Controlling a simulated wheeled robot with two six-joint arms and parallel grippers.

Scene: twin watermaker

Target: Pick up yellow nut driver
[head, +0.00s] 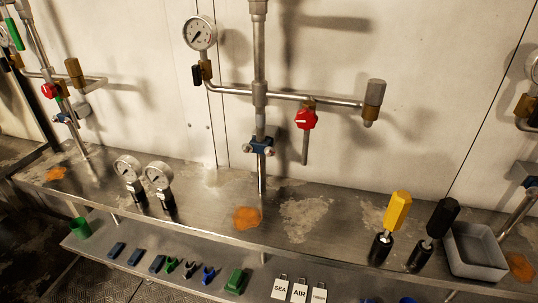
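The yellow nut driver (397,212) stands on the metal shelf at the right, its yellow handle up and leaning slightly right. Its lower end sits in a black holder (380,249). A black-handled driver (442,217) in a similar black holder stands close to its right. Neither of my grippers shows in the head view.
A grey open bin (475,252) stands right of the black driver. Two gauges (144,177) stand on the shelf at the left. A vertical pipe (260,120) with a red-handled valve (306,118) rises mid-shelf. The lower shelf holds small parts and white tags (299,290).

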